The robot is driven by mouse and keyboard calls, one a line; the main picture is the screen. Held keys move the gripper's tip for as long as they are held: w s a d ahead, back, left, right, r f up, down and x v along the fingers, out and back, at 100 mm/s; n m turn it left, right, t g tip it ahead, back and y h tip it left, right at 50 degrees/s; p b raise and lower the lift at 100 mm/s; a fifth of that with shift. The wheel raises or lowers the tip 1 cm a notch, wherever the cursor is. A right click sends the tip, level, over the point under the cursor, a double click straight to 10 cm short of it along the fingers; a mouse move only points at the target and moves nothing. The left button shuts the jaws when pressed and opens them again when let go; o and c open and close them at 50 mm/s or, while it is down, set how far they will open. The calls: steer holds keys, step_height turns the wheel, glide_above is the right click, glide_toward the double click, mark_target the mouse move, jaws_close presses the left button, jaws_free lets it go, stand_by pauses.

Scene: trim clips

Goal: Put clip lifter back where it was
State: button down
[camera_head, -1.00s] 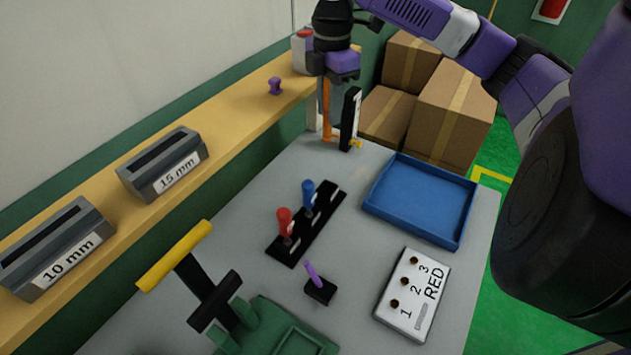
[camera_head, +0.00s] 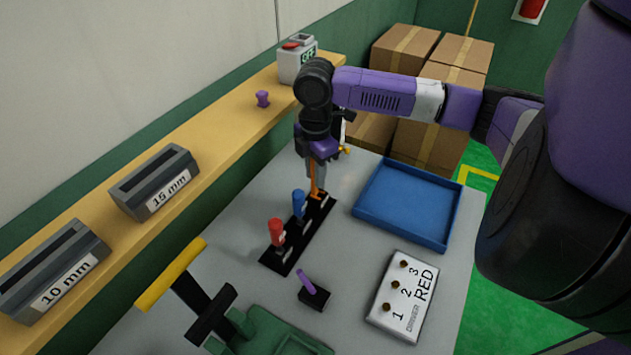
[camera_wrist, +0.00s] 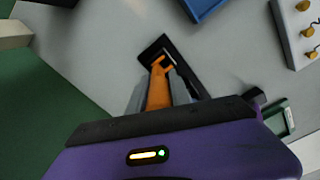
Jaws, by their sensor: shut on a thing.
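The orange clip lifter (camera_head: 314,182) is held upright in my gripper (camera_head: 315,172). Its lower end is over the far end of the black rack (camera_head: 278,262); whether it touches the rack or sits in a slot I cannot tell. In the wrist view the clip lifter (camera_wrist: 158,85) is between the fingers of my gripper (camera_wrist: 165,92), with the black rack (camera_wrist: 150,52) just beyond its tip. A blue-handled tool (camera_head: 299,205) and a red-handled tool (camera_head: 277,232) stand upright in the rack. My gripper hides part of the lifter.
A blue tray (camera_head: 408,205) lies right of the rack. A green fixture with yellow-handled lever (camera_head: 172,275) is at front left. The shelf (camera_head: 225,140) runs along the left.

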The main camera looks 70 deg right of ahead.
mark_target(315, 193)
steer(key=shift+f, duration=1.8)
steer(key=shift+f, duration=0.1)
steer(key=c, duration=1.2)
jaws_free()
steer(key=shift+o, duration=0.2)
step_height(315, 193, up, 12)
steer(key=shift+f+b, duration=0.2)
steer(key=shift+b, duration=0.35)
steer(key=shift+r, duration=0.35)
